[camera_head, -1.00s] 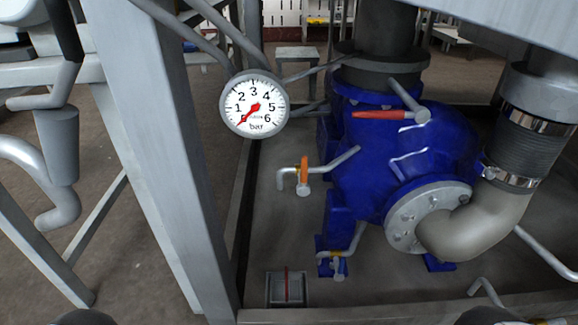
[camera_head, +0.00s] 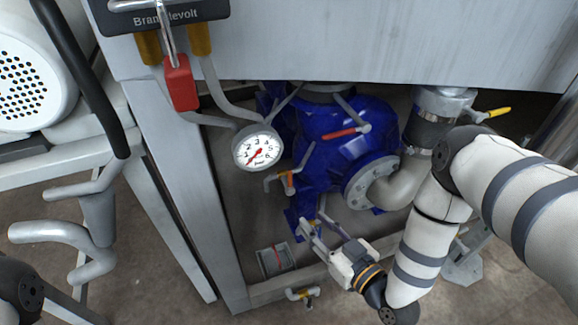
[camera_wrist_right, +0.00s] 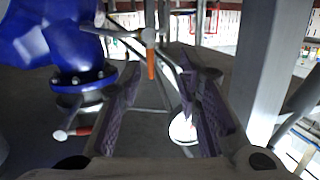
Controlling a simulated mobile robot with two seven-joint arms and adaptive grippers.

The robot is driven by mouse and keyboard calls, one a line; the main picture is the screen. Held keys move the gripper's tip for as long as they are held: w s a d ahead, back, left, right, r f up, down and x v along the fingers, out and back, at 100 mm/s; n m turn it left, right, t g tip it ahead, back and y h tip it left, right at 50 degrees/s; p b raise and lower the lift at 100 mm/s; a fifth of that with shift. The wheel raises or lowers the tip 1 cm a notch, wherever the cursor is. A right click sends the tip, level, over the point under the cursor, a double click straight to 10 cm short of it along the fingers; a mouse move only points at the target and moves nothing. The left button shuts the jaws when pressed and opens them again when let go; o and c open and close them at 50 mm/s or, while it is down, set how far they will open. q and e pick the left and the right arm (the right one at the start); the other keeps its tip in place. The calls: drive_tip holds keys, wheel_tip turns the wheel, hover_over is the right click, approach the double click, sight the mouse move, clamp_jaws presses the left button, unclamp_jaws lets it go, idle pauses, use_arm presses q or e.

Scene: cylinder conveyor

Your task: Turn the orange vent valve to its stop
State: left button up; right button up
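The orange vent valve (camera_head: 290,184) sits on a thin grey pipe left of the blue pump (camera_head: 340,155), its handle roughly upright. It also shows in the right wrist view as an orange handle (camera_wrist_right: 151,66), which lies beyond and between the fingers in that picture. My right gripper (camera_head: 315,222) is open and empty, below and slightly right of the valve in the head view. In the right wrist view its two ridged fingers (camera_wrist_right: 157,66) stand apart, with no visible contact with the handle. My left gripper is out of view.
A round pressure gauge (camera_head: 258,147) hangs above the valve, needle toward the lower left. A red lever (camera_head: 340,132) is on the pump. A grey frame post (camera_head: 190,180) stands left. A small grey box (camera_head: 275,260) and a yellow-handled valve (camera_head: 301,293) lie below.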

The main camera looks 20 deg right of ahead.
sight(290, 175)
drive_tip(key=w+r, duration=0.1)
drive_tip(key=w, duration=0.3)
drive_tip(key=w+a+r+t+b, duration=0.1)
drive_tip(key=w, duration=0.4)
drive_tip(key=w+r+t, duration=0.1)
drive_tip(key=w, duration=0.3)
drive_tip(key=shift+w+a+b, duration=0.3)
drive_tip(key=shift+w+a, duration=0.05)
drive_tip(key=shift+w, duration=0.05)
clamp_jaws()
